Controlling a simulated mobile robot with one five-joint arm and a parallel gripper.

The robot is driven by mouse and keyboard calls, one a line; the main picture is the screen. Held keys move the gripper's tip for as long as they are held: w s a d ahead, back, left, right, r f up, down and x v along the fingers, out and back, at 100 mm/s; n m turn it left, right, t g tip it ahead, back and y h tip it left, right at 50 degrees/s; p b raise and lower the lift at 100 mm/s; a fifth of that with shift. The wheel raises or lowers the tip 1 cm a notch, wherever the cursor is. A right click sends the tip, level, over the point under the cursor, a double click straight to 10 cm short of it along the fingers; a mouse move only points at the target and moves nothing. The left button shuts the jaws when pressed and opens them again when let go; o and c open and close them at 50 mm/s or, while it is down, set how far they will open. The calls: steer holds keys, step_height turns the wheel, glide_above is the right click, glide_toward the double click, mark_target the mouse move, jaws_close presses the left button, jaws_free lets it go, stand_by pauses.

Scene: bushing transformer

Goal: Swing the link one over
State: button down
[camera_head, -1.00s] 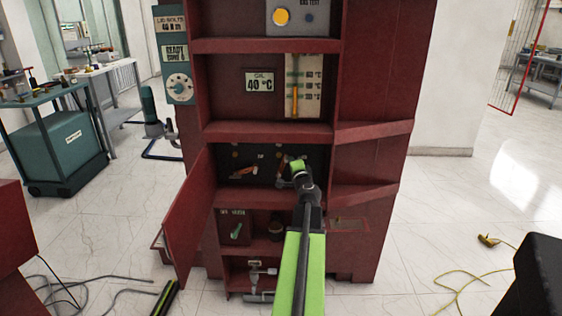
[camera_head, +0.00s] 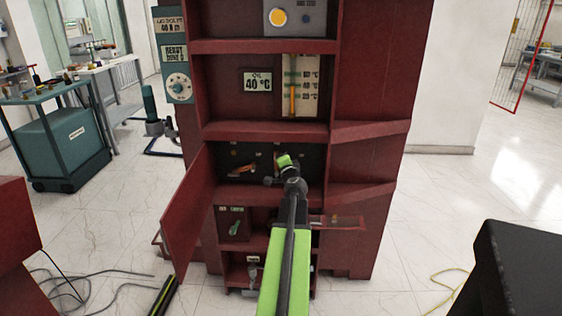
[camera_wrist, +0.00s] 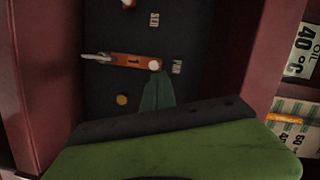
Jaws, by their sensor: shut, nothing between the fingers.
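Link one (camera_wrist: 135,61) is an orange bar marked "1" on a dark panel in the wrist view. It has a pale round stud at its right end and a silver handle (camera_wrist: 97,57) at its left end. My gripper (camera_wrist: 157,90) is shut and empty, its green fingertip just below the stud end of the link; I cannot tell whether they touch. Labels that look like "SER" (camera_wrist: 154,19) and "PAR" (camera_wrist: 176,67) are beside the link. In the head view my gripper (camera_head: 285,161) reaches into the dark compartment, hiding part of it. Another orange link (camera_head: 243,170) shows to its left.
The red cabinet (camera_head: 370,80) has shelves above and below the compartment. Its open door (camera_head: 188,213) stands to the left.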

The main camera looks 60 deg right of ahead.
steer(key=s+a+r+p, duration=0.3)
steer(key=s+a, duration=0.3)
steer(key=s, duration=0.3)
steer(key=shift+a, duration=0.35)
